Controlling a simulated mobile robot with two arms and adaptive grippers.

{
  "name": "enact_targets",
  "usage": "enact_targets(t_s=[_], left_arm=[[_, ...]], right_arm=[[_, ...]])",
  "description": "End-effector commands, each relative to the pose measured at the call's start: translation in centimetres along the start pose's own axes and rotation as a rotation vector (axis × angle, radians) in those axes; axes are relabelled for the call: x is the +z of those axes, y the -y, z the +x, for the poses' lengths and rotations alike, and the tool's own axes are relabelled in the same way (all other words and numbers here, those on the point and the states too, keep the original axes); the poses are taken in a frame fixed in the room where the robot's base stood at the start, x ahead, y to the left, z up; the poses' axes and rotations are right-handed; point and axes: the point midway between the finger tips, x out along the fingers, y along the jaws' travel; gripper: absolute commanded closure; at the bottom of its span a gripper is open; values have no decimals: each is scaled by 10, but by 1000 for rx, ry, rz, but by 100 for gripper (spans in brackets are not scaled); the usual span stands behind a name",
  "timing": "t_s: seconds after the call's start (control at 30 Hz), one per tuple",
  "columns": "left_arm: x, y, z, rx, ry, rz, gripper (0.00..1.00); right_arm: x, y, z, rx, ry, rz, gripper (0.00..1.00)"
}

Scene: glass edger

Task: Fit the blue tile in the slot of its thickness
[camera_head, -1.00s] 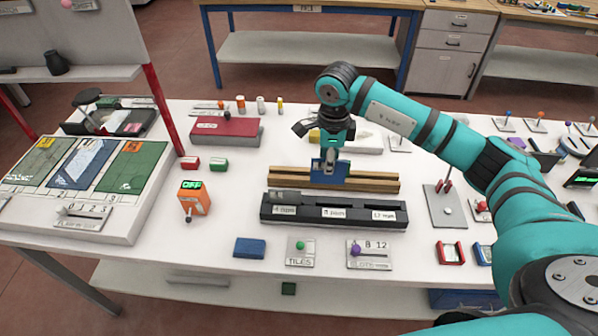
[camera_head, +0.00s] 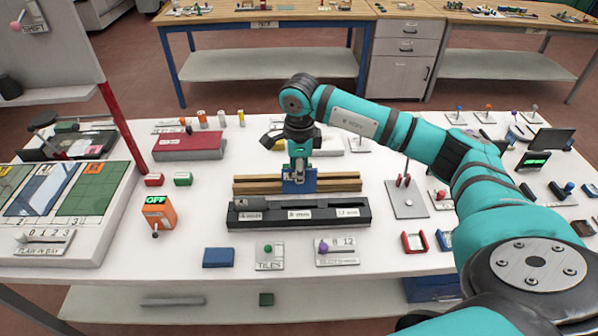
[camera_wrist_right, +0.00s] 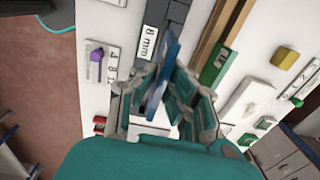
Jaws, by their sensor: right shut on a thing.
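The blue tile (camera_head: 291,184) is upright in my right gripper (camera_head: 299,163), which is shut on it. In the head view it overlaps the front of the wooden rack (camera_head: 345,184), behind the dark slot block (camera_head: 362,215). The block carries three white labels; the wrist view shows one reading 8 mm (camera_wrist_right: 149,42). The tile (camera_wrist_right: 164,68) is seen nearly edge-on between the fingers in the wrist view. I cannot tell whether it touches the rack. My left gripper is not in view.
Another flat blue piece (camera_head: 218,257) lies at the front. A TILES plate with a green knob (camera_head: 268,250) and a plate with a purple knob (camera_head: 323,247) stand before the block. An orange OFF box (camera_head: 158,213) is left; a maroon case (camera_head: 190,146) is behind.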

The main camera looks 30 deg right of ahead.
Motion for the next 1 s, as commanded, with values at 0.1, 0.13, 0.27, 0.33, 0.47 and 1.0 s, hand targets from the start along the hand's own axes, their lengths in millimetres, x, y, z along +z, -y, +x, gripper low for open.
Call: enact_targets(t_s=[0.1, 0.13, 0.27, 0.33, 0.47, 1.0], left_arm=[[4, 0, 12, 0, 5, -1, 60], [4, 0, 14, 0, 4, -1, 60], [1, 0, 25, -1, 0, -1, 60], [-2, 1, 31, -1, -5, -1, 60], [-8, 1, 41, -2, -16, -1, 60], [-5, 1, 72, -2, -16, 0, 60]], right_arm=[[0, 0, 14, 0, 0, 0, 100], [0, 0, 17, 0, 0, 0, 100], [0, -1, 30, 0, 0, 0, 100], [0, -1, 38, 0, 0, 0, 100], [0, -2, 51, 0, -1, 0, 100], [0, -2, 88, -1, 0, 0, 100]])
